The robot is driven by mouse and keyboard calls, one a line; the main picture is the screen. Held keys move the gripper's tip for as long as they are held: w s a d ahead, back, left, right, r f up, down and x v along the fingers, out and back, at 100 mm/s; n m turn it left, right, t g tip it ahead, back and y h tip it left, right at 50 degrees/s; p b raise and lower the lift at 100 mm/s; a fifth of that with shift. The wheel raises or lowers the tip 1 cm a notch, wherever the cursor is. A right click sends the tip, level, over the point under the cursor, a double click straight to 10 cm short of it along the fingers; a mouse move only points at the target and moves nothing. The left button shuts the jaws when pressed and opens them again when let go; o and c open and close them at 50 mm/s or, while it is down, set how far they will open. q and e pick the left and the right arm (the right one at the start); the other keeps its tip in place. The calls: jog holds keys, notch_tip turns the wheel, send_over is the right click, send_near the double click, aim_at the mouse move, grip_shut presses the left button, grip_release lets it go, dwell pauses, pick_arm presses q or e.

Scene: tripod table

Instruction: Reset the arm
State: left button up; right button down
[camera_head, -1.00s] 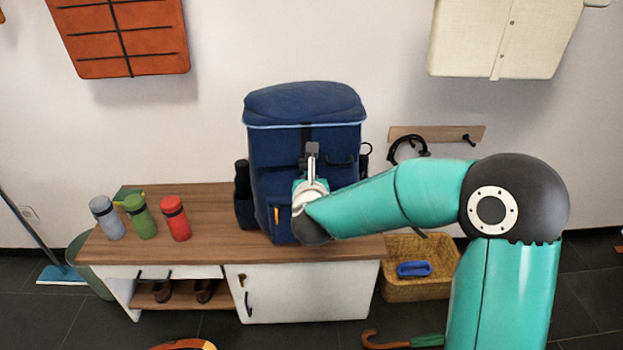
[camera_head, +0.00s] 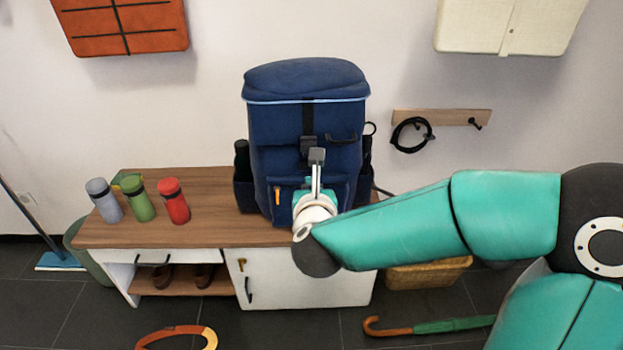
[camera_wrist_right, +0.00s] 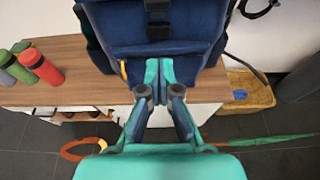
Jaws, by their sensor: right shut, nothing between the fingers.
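My right arm, teal with dark joints, comes in from the right in the head view. Its right gripper (camera_head: 316,160) points up in front of the blue backpack (camera_head: 280,125), which stands upright on the wooden bench top. The fingers are together with nothing between them. In the right wrist view the gripper (camera_wrist_right: 160,70) shows its teal fingertips side by side before the lower front of the backpack (camera_wrist_right: 120,30). I cannot tell whether they touch it. My left gripper is not in view.
On the bench (camera_head: 210,232) stand a grey bottle (camera_head: 105,203), a green bottle (camera_head: 140,202) and a red bottle (camera_head: 174,203). A wicker basket (camera_head: 428,274) and an umbrella (camera_head: 450,325) are on the floor at right. A black cable (camera_head: 411,134) hangs from a wall rack.

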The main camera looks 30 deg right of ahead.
dwell(0.5)
notch_tip(320, 180, down, 14)
jog(key=d+f+n+g, duration=0.1)
jog(key=n+g, duration=0.1)
jog(key=g, duration=0.1)
jog(key=s+a+f+n+g+y, duration=0.1)
jog(key=s+a+f+n+y, duration=0.2)
jog(key=f+n, duration=0.35)
jog(key=s+a+f+n+g+y, duration=0.2)
jog(key=a+f+n, duration=0.15)
jog(key=f, duration=0.65)
jog(key=s+a+f+n+g+y, duration=0.35)
jog(key=s+a+f+n, duration=0.5)
jog(key=n, duration=0.45)
jog(key=s+a+n+g+y, duration=0.3)
jog(key=s+n, duration=0.4)
jog(key=n, duration=0.8)
notch_tip(320, 180, up, 30)
jog(key=p, duration=3)
jog(key=shift+w+a+t, duration=0.25)
jog(key=shift+a+t, duration=0.1)
jog(key=shift+t, duration=0.1)
jog(key=shift+f, duration=0.2)
